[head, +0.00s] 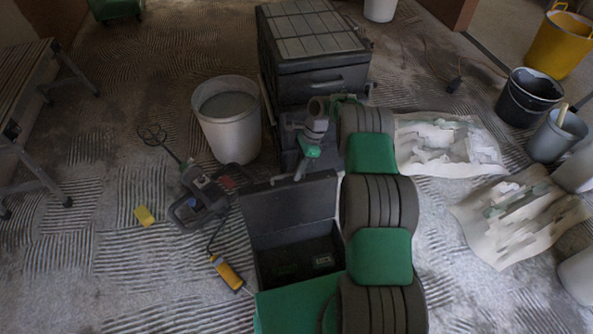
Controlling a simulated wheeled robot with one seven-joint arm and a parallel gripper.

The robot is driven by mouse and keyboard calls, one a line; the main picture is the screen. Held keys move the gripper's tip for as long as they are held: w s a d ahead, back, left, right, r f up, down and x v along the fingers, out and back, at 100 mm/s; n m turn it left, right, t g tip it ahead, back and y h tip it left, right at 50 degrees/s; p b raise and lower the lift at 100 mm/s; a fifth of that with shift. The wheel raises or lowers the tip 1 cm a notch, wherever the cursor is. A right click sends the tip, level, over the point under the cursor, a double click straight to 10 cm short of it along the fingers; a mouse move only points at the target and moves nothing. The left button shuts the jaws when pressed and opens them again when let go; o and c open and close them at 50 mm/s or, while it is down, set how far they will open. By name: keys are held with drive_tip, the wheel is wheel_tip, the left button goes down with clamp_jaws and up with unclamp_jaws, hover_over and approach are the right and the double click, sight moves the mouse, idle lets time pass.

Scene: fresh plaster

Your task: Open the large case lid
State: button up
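The large dark case (318,83) stands upright at the top middle of the head view. Its ribbed lid (310,30) lies flat and looks closed, and a handle shows on the front below it. A smaller dark case (262,262) stands nearer to me with its lid (290,207) raised. My gripper (299,172) points down between the two, in front of the large case and by the raised lid's top edge. I cannot tell whether it touches either one. Its fingers are too small and dark to read. My arm hides the right side of both cases.
A whitish bucket (226,135) stands left of the large case. Plaster-stained sheets (447,143) lie at right, with a black bucket (527,98) beyond. Floor at lower left is clear.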

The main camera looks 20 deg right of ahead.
drive_tip(key=p+v, duration=0.2)
drive_tip(key=v, duration=0.5)
drive_tip(key=shift+r, duration=0.35)
drive_tip(key=shift+d, duration=0.15)
drive_tip(key=s+a+r+n+t+h+p, duration=0.1)
drive_tip(key=s+a+r+n+p, duration=0.15)
drive_tip(key=r, duration=0.85)
drive_tip(key=s+a+r+n+t+p, duration=0.1)
drive_tip(key=a+r+n+p, duration=0.2)
drive_tip(key=r, duration=0.7)
drive_tip(key=s+a+r+n+t+h+p, duration=0.1)
drive_tip(key=s+r+n+p, duration=0.3)
drive_tip(key=r, duration=0.7)
drive_tip(key=s+r+n+t+h+p, duration=0.1)
drive_tip(key=s+r+n+p, duration=0.3)
drive_tip(key=s, duration=0.5)
drive_tip(key=s+d+r+n+t+h+p, duration=0.1)
drive_tip(key=s+r+n+p, duration=0.3)
drive_tip(key=s+r, duration=0.3)
drive_tip(key=s+n, duration=0.1)
drive_tip(key=s, duration=0.2)
drive_tip(key=shift+d+t+h+p, duration=0.25)
drive_tip(key=shift+t+h+p, duration=0.05)
drive_tip(key=shift+p, duration=0.1)
